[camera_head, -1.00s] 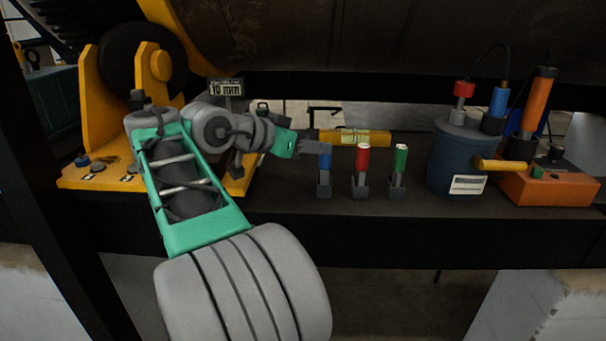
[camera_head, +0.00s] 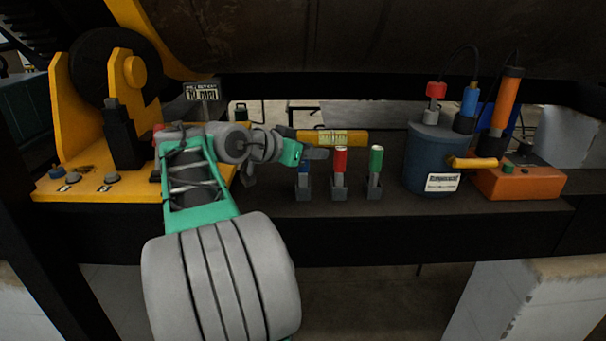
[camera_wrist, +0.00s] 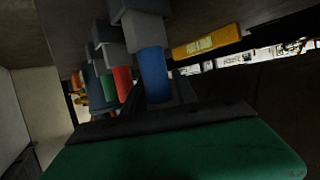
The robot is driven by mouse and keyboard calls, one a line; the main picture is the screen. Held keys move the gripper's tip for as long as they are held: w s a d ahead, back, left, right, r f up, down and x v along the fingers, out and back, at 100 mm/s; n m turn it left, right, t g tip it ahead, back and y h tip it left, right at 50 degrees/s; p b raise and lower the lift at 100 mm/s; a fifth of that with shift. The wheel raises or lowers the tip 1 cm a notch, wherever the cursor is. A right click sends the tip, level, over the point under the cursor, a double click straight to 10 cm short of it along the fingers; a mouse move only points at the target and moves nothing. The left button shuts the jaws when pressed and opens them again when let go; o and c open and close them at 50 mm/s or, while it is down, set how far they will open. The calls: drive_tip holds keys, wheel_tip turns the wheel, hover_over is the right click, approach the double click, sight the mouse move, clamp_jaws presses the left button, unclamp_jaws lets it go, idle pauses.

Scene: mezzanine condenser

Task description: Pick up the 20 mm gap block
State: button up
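Three small gap blocks stand in a row on the dark shelf, each a grey foot with a coloured handle: blue (camera_head: 303,168), red (camera_head: 340,162) and green (camera_head: 375,160). No size marking on them is readable, so I cannot tell which is 20 mm. My gripper (camera_head: 316,153) is at the top of the blue handle and hides its upper end. In the wrist view the blue handle (camera_wrist: 154,74) is nearest, just beyond the dark finger edge, with the red (camera_wrist: 122,84) and green (camera_wrist: 108,89) behind. Whether the fingers are apart or touch the handle cannot be seen.
A yellow level-like bar (camera_head: 333,137) lies behind the blocks. A blue-grey cylinder (camera_head: 430,160) and an orange box (camera_head: 520,182) stand at right. A yellow bracket (camera_head: 68,125) and a "10 mm" sign (camera_head: 201,91) are at left. A dark beam runs above the shelf.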

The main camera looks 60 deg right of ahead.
clamp_jaws()
drive_tip(key=shift+r, duration=0.1)
idle(0.9)
